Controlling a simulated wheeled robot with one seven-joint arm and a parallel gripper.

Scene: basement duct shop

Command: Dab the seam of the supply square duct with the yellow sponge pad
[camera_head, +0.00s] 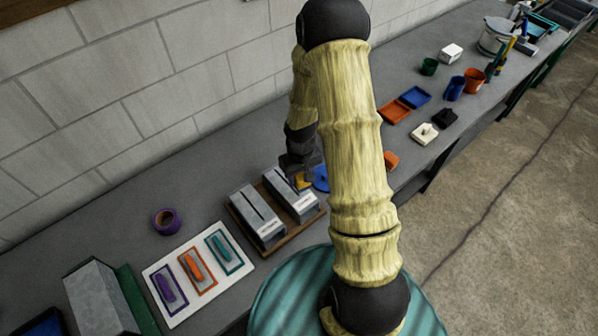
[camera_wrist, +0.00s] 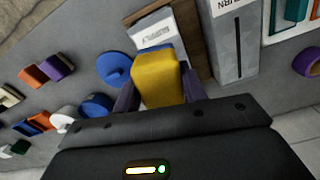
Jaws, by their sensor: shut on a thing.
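My gripper (camera_head: 301,166) is shut on the yellow sponge pad (camera_wrist: 158,78), which shows between the fingers in the wrist view and as a small yellow patch (camera_head: 302,182) in the head view. The sponge is over or beside the far end of the supply square duct (camera_head: 289,197), a grey box with a dark seam line along its top. The duct's label shows in the wrist view (camera_wrist: 152,32); the sponge hides part of the duct. I cannot tell whether the sponge touches it. The similar return duct (camera_head: 257,216) stands to its left in the head view.
Both ducts sit on a wooden board (camera_head: 283,235). A blue disc (camera_head: 321,178) lies close by the gripper. A white board (camera_head: 198,273) with coloured handled pieces, a purple ring (camera_head: 166,221) and several trays and cups share the bench. A block wall runs behind.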

